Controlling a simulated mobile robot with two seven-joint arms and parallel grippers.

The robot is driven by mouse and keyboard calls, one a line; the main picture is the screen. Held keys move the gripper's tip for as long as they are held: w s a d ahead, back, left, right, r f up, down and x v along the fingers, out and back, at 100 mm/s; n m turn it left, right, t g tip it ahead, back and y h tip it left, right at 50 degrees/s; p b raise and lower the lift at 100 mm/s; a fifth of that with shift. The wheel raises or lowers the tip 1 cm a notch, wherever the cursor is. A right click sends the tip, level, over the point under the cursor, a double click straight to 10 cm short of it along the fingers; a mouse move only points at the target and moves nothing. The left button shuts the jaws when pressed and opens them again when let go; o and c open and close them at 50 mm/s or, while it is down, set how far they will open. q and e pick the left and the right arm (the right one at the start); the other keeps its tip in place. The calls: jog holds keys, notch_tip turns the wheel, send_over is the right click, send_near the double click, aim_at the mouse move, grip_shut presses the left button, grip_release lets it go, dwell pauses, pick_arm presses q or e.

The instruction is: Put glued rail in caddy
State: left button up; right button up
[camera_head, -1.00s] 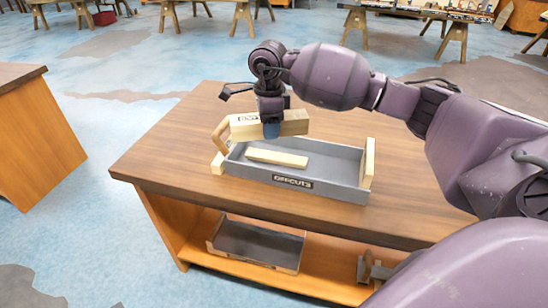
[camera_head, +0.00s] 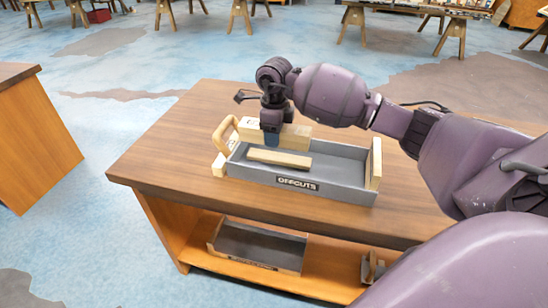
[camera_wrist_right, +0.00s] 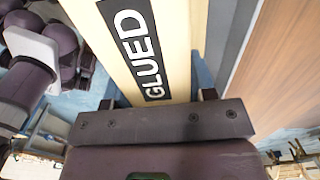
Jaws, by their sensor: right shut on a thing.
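The glued rail is a pale wooden bar (camera_head: 296,137) gripped in my right gripper (camera_head: 271,140). In the right wrist view the rail (camera_wrist_right: 180,40) shows a black "GLUED" label and runs away from the jaws. The gripper is shut on it over the back left of a grey caddy (camera_head: 345,190) with wooden end pieces and an "OFFCUTS" label. I cannot tell whether the rail touches the caddy floor. My left gripper is not in view.
A second pale wooden bar (camera_head: 279,158) lies inside the OFFCUTS caddy. The caddy stands on a wooden workbench (camera_head: 170,165). Another grey tray (camera_head: 262,241) sits on the lower shelf. The bench top left of the caddy is clear.

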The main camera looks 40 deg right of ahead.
jog(key=shift+f+b, duration=0.45)
jog(key=shift+f, duration=3.65)
jog(key=shift+f, duration=0.1)
jog(key=shift+f, duration=0.35)
jog(key=shift+f, duration=0.2)
jog(key=o, duration=1.1)
jog(key=shift+r, duration=0.1)
notch_tip(320, 180, up, 13)
jog(key=shift+p, duration=0.6)
